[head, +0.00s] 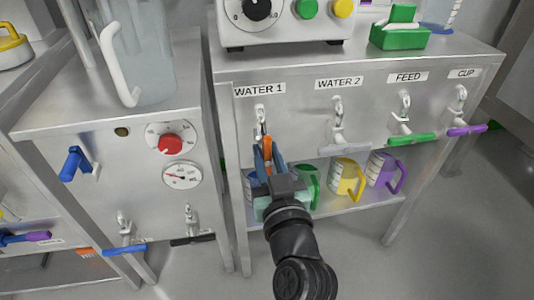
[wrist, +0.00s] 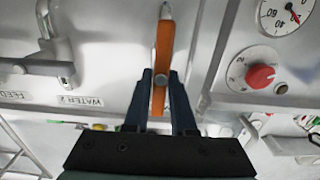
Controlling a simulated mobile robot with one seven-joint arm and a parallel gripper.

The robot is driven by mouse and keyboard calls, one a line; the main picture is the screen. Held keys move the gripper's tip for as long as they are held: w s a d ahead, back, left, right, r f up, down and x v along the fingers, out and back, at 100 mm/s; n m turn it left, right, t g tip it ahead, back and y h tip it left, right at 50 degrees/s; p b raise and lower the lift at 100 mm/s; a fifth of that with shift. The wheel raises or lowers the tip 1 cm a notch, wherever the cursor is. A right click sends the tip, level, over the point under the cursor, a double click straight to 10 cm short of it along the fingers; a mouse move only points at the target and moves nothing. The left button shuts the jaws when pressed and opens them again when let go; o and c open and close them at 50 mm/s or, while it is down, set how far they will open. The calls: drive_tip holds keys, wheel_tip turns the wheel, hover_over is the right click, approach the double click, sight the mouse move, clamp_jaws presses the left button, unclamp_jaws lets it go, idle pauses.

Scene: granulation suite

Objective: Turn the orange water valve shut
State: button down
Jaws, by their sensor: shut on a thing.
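The orange valve handle (head: 267,150) is under the WATER 1 label (head: 259,90), on the front panel of the steel bench. In the wrist view the orange handle (wrist: 161,60) runs up and down the picture, between my fingers. My gripper (head: 265,165) is shut on the orange handle, one finger on each side of it; it also shows in the wrist view (wrist: 160,100). The valve's metal body (head: 260,117) shows just above the handle in the head view. My gripper hides the handle's lower part there.
To the right are a grey-handled WATER 2 valve (head: 343,149), a green-handled FEED valve (head: 410,139) and a purple-handled CUP valve (head: 467,131). A yellow jug (head: 346,180) and a purple jug (head: 384,172) stand on the shelf below. A cabinet with a red knob (head: 171,144) stands at left.

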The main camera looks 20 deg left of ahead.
drive_tip(key=shift+m, duration=0.3)
drive_tip(key=m+p, duration=0.1)
drive_tip(key=m, duration=0.1)
drive_tip(key=m+p, duration=0.1)
drive_tip(key=shift+w+d+r+m+p, duration=0.1)
drive_tip(key=shift+d+m+p, duration=0.1)
drive_tip(key=shift+m+p, duration=0.15)
drive_tip(key=shift+w+d+f+m+p, duration=0.15)
drive_tip(key=shift+m+p, duration=0.9)
drive_tip(key=shift+m, duration=1.2)
drive_tip(key=shift+f+m+p, duration=0.25)
drive_tip(key=shift+m+p, duration=0.75)
drive_tip(key=shift+m, duration=1.25)
drive_tip(key=shift+w+d+f+m+p, duration=0.15)
drive_tip(key=shift+m+p, duration=0.9)
drive_tip(key=shift+m, duration=1.2)
drive_tip(key=shift+s+f, duration=0.1)
drive_tip(key=c, duration=0.8)
unclamp_jaws()
drive_tip(key=shift+o, duration=0.2)
